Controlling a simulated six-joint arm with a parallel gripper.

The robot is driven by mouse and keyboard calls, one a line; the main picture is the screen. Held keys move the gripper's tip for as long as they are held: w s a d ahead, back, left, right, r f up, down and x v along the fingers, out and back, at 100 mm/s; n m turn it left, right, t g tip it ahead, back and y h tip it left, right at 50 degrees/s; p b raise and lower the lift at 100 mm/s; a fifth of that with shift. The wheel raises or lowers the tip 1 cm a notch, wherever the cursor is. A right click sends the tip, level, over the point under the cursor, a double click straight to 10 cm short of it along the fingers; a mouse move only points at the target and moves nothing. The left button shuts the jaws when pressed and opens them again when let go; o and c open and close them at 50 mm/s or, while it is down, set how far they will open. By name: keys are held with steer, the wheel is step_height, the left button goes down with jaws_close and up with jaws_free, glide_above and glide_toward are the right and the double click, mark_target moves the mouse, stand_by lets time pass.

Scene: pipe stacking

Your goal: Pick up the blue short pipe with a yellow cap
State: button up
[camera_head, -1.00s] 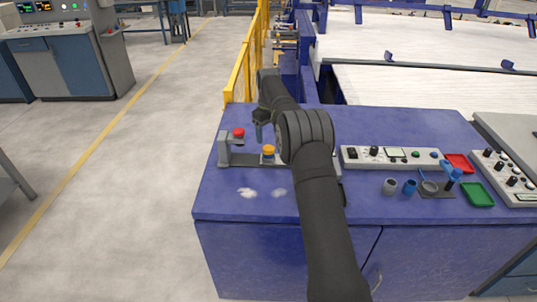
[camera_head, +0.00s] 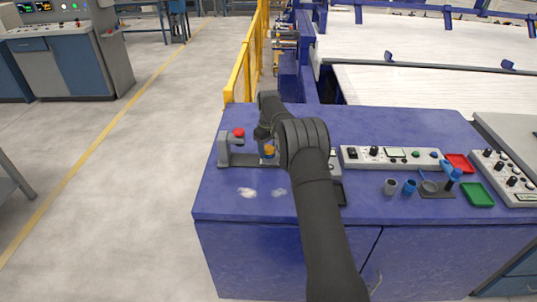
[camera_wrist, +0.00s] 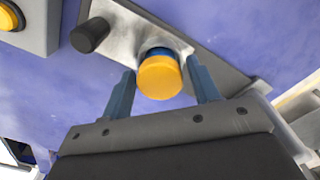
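The blue short pipe with a yellow cap stands on a grey plate; its round yellow cap (camera_wrist: 160,78) fills the middle of the wrist view, with a blue band (camera_wrist: 158,51) showing beyond it. In the head view the cap (camera_head: 270,150) is partly covered by my arm. My gripper (camera_wrist: 161,66) is open, with one blue finger on each side of the cap. A narrow gap shows between the cap and each finger. The lower part of the pipe is hidden.
A grey fixture with a red top (camera_head: 239,133) stands just left of the gripper. A white control panel (camera_head: 395,157), a grey cup (camera_head: 390,186), a blue cup (camera_head: 409,187), a red tray (camera_head: 459,162) and a green tray (camera_head: 479,193) lie to the right.

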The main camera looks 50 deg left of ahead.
steer(key=c, duration=0.7)
steer(key=shift+r, duration=0.15)
